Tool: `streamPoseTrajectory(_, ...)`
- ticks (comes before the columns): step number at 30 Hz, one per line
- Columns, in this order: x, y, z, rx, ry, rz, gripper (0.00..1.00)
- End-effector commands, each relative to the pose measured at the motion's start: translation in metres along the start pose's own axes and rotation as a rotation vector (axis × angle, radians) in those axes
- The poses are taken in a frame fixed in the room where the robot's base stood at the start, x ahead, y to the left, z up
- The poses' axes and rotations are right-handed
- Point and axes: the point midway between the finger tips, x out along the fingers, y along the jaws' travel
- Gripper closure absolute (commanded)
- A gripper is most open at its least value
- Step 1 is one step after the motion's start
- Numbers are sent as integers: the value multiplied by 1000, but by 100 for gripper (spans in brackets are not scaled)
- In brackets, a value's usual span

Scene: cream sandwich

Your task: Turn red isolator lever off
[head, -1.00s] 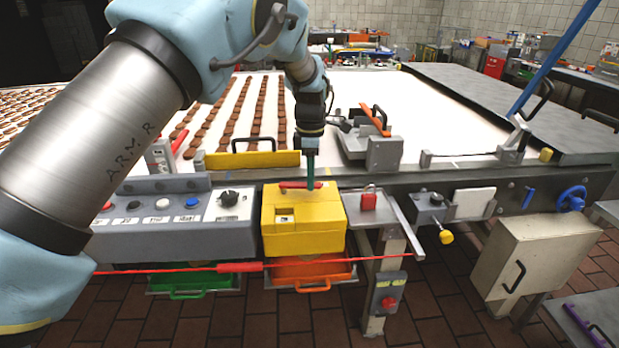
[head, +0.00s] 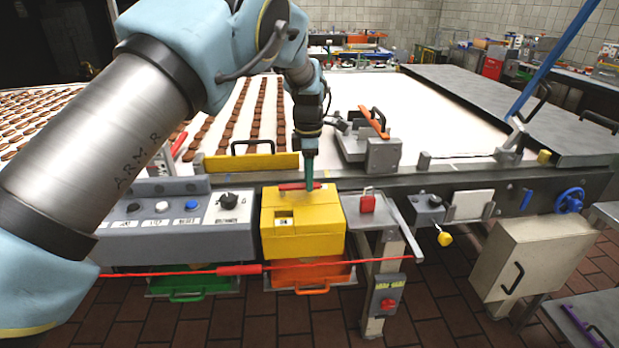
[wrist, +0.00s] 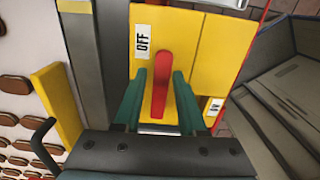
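The red isolator lever (head: 292,187) lies across the top of the yellow box (head: 303,221). In the wrist view the lever (wrist: 160,85) stands between the two green fingers of my gripper (wrist: 159,75), pointing up the picture. An OFF label (wrist: 142,41) is at its upper left and an ON label (wrist: 215,107) is at its lower right. My gripper (head: 309,183) points down over the lever's right part. The fingers are apart, with a gap showing on each side of the lever. The lever's pivot is hidden by the gripper.
A grey control panel (head: 170,240) with buttons and a knob adjoins the box on the left. A red padlock (head: 367,204) stands just right of it. A yellow bar with a black handle (head: 251,162) is behind. A red cord (head: 335,263) runs in front.

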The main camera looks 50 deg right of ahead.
Motion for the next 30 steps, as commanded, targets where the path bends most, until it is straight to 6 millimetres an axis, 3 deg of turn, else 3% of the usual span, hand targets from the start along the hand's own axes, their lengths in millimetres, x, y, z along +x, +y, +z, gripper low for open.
streamPoseTrajectory(4,0,-1,1,2,-1,-1,43)
streamPoseTrajectory(14,-4,-1,2,3,-2,-1,43)
streamPoseTrajectory(30,-94,0,1,3,-3,0,43)
